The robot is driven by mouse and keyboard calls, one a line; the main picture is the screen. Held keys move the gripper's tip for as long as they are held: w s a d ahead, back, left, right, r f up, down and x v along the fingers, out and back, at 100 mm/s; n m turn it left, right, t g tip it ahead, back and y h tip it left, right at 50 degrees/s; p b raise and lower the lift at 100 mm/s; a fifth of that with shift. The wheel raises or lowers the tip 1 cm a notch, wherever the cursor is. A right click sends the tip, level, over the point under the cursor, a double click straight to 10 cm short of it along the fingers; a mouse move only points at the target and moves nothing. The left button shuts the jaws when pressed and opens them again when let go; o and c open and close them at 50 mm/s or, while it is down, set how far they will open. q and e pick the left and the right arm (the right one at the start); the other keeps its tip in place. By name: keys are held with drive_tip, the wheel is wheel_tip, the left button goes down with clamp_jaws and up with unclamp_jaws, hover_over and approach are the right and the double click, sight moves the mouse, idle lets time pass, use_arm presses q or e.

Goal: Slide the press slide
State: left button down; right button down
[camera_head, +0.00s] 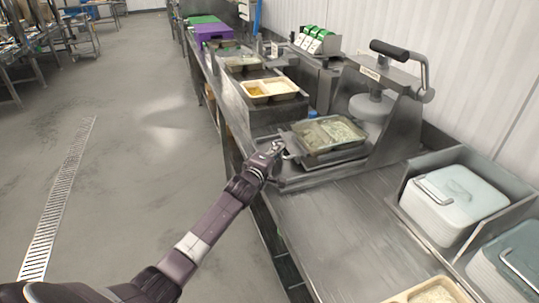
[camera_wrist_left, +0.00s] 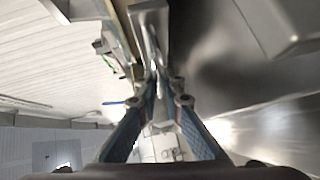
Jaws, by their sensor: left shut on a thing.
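The press slide (camera_head: 331,156) is a metal carrier on the counter, holding a tray of rice (camera_head: 329,132) with a clear or greenish part at left. It sits in front of and left of the press (camera_head: 390,86), out from under the round press plate (camera_head: 371,106). My left gripper (camera_head: 279,150) is at the slide's near-left side, shut on its metal handle (camera_head: 290,153). In the left wrist view, the two blue-padded fingers (camera_wrist_left: 161,82) close on a thin metal bar (camera_wrist_left: 152,42). The exact contact is partly hidden. My right gripper is not in view.
The press has a black-gripped lever (camera_head: 389,49) on top. Left of it stand food trays (camera_head: 270,88) and a purple crate (camera_head: 213,32). Stacks of pale lidded containers (camera_head: 456,195) fill the right side. The counter in front of the press (camera_head: 335,215) is clear.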

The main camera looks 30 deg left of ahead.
use_arm(q)
drive_tip(key=c, duration=2.1)
unclamp_jaws()
drive_tip(key=shift+a, duration=0.1)
drive_tip(key=shift+s, duration=0.1)
drive_tip(key=s, duration=0.4)
drive_tip(key=s+r, duration=0.1)
drive_tip(key=s, duration=0.3)
drive_tip(key=s+d, duration=0.1)
drive_tip(key=s, duration=0.2)
drive_tip(key=shift+s+r, duration=0.3)
drive_tip(key=shift+s, duration=0.1)
